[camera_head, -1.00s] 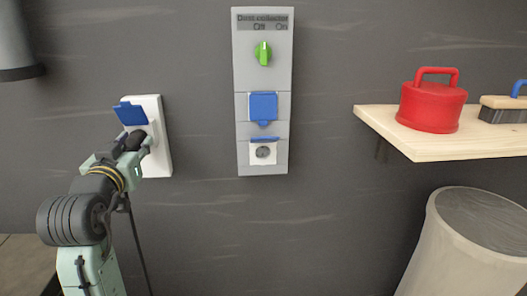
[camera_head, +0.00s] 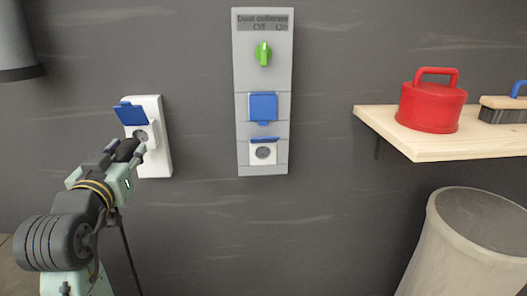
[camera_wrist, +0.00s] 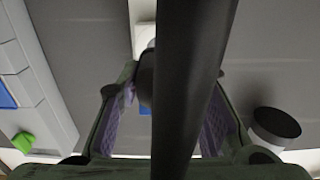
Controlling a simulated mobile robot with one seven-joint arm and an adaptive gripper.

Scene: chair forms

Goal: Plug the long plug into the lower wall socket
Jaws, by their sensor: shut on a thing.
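My gripper (camera_head: 127,160) is shut on the black long plug (camera_head: 125,149), just below and in front of the white socket box (camera_head: 159,160) on the left. The plug is out of that box's round socket (camera_head: 140,135), whose blue lid is raised. In the wrist view, the dark plug and cable (camera_wrist: 185,90) cross the middle between my fingers. The lower wall socket (camera_head: 263,152) is at the bottom of the grey panel (camera_head: 242,60), right of my gripper. Its blue lid is raised and its round face looks empty.
On the panel above are a closed blue cover (camera_head: 263,106) and a green knob (camera_head: 263,53). A wooden shelf (camera_head: 440,147) holds a red canister (camera_head: 431,107) and a brush (camera_head: 502,108). Bare wall lies between the box and the panel.

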